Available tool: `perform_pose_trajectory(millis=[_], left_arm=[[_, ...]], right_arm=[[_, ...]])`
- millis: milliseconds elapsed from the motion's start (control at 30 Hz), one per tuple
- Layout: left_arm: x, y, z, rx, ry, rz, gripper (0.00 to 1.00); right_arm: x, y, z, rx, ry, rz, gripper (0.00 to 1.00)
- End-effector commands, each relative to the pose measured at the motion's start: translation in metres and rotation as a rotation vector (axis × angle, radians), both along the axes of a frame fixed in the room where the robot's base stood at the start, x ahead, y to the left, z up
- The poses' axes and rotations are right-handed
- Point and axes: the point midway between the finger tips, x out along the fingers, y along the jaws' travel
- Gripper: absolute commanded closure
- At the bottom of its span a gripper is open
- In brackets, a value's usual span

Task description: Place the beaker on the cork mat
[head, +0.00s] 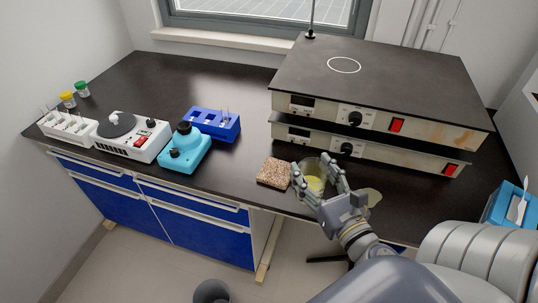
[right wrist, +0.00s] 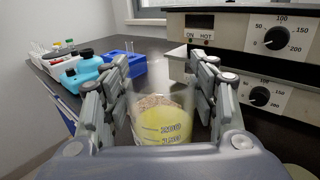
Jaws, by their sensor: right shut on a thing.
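The beaker (head: 314,184) is clear glass with yellow liquid in it. My right gripper (head: 312,178) is shut on it, one finger on each side. In the right wrist view the beaker (right wrist: 163,122) stands upright between the fingers, its volume marks facing me. The cork mat (head: 273,172) is a speckled brown square on the black bench, just left of the beaker in the head view. In the right wrist view the mat shows beyond the beaker, partly through its glass. I cannot tell whether the beaker's base touches the bench. My left gripper is not in view.
Two hot plates (head: 379,78) stand behind and right of the beaker. A blue tube rack (head: 212,123), a turquoise device (head: 184,148) and a white stirrer (head: 132,138) stand to the left. A pale yellowish disc (head: 373,197) lies right of the gripper. Bench between rack and mat is clear.

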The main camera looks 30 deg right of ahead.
Motion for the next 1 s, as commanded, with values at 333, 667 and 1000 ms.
perform_pose_trajectory(millis=[333,667,1000], left_arm=[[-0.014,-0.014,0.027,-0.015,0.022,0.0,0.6],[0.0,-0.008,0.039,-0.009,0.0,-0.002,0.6],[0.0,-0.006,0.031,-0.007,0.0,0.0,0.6]], right_arm=[[0.07,0.002,0.0,-0.003,-0.005,0.002,0.75],[0.131,0.002,-0.009,-0.001,-0.002,0.0,0.75],[0.144,0.003,-0.033,0.003,0.001,-0.001,0.75]])
